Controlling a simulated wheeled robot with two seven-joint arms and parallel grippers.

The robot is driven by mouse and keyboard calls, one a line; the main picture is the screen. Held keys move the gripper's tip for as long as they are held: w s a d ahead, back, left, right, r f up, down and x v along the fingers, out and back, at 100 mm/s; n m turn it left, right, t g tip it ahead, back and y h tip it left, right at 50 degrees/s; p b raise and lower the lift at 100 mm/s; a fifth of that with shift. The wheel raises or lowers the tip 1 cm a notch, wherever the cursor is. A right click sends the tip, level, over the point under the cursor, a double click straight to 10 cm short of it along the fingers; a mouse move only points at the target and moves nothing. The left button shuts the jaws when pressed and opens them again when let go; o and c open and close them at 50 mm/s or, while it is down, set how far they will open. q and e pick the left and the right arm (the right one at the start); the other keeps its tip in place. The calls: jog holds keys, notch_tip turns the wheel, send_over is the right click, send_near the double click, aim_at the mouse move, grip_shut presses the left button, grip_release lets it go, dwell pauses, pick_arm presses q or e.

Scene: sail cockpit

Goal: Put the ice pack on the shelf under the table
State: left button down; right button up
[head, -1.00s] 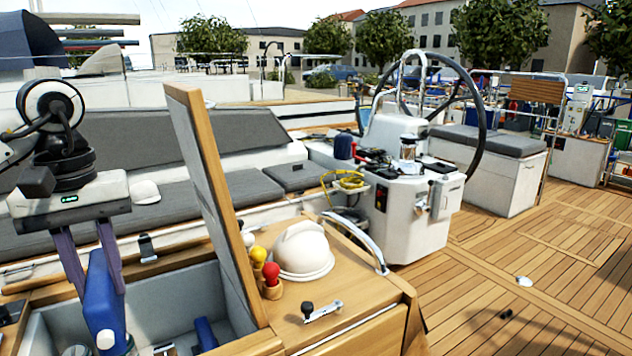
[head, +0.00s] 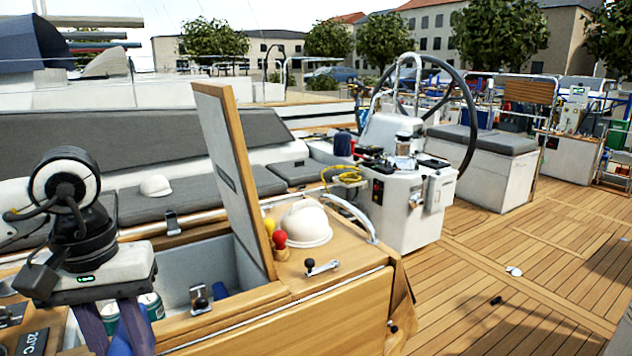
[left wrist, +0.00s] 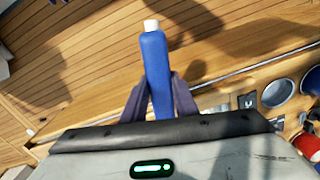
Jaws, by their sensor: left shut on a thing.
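My left gripper (head: 118,335) is shut on a blue ice pack (head: 134,338), low at the left of the head view. The pack's lower end is cut off there. In the left wrist view the ice pack (left wrist: 157,65) sticks out past the fingers of my left gripper (left wrist: 160,100), its white cap pointing away. It shows in front of a wooden edge and the planked deck. The wooden cockpit table (head: 330,295) has an open compartment and a raised leaf (head: 232,170). I cannot make out a shelf under it. My right gripper is not in view.
A white helmet (head: 304,224) and red- and yellow-topped items stand on the table top. Cans (head: 152,304) and a dark display (head: 36,342) are near my left gripper. The steering pedestal (head: 405,205) stands beyond. The deck (head: 500,270) at the right is mostly clear.

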pick_arm(q)
jog(key=s+d+f+m, duration=0.3)
jog(key=s+d+f, duration=0.2)
jog(key=f, duration=0.3)
jog(key=shift+s+d+f, duration=0.2)
jog(key=shift+s, duration=0.3)
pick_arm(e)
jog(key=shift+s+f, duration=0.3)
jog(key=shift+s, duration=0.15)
